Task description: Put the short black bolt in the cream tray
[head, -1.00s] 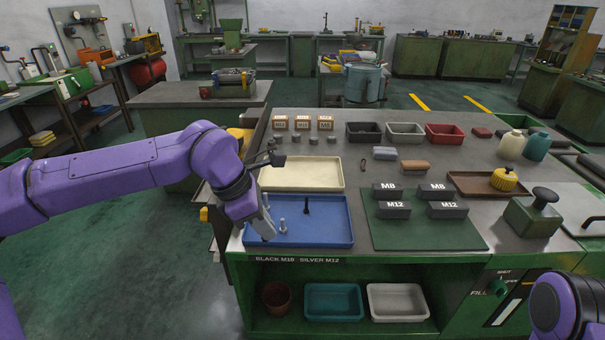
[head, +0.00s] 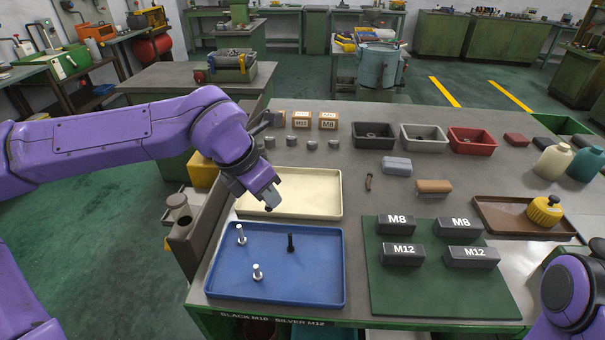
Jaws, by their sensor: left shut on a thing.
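My left gripper (head: 268,201) is above the front edge of the cream tray (head: 317,182), near its left corner. It is shut on a small dark piece, which I take to be the short black bolt (head: 268,209); only a dark tip shows below the fingers. The blue tray (head: 320,285) lies in front of the cream tray. It holds two upright silver bolts (head: 241,235) and one upright black bolt (head: 290,242). The cream tray looks empty where I can see it. Only part of my right arm shows at lower right; its gripper is out of view.
A green mat (head: 420,294) with several dark labelled blocks (head: 403,255) lies right of the blue tray. Black (head: 374,143), grey (head: 424,146) and red (head: 472,148) bins stand behind. A brown tray (head: 500,222) with a yellow-knobbed object is at right.

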